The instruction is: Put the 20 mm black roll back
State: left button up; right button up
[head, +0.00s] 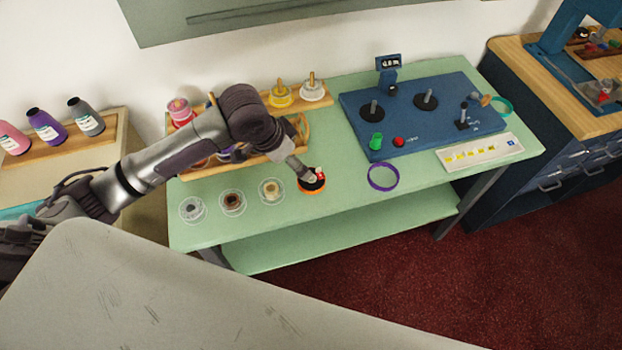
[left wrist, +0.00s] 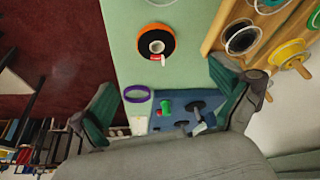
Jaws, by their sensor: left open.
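A black roll with an orange rim (head: 312,188) lies flat on the green counter (head: 345,205) near its front edge, with a small red and white tag on it. Its width cannot be read. My left gripper (head: 304,177) is above it in the head view and partly covers it. In the left wrist view the roll (left wrist: 168,33) lies beyond the open, empty fingers (left wrist: 162,76). A dark roll with a pale rim (left wrist: 240,38) sits at the wooden rack (left wrist: 212,36). My right gripper is in neither view.
Grey (head: 192,209), brown (head: 232,203) and tan (head: 271,190) rolls lie in a row left of the orange-rimmed roll. A purple ring (head: 383,177) lies to its right. A blue board (head: 440,122) with posts stands behind. Yellow (head: 281,97) and white (head: 313,91) spools stand at the back.

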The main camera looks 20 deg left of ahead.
pick_arm(q)
send_over(311, 178)
jog(key=s+a, duration=0.2)
notch_tip(311, 178, down, 6)
jog(key=shift+r, duration=0.15)
jog(key=shift+d+p+x, duration=0.15)
jog(key=shift+p+x, duration=0.15)
jog(key=shift+x, duration=1.15)
jog(key=shift+d+p+x, duration=0.1)
jog(key=shift+p+x, duration=0.2)
jog(key=shift+x, duration=1.2)
jog(key=shift+s, duration=0.2)
jog(key=c, duration=1.2)
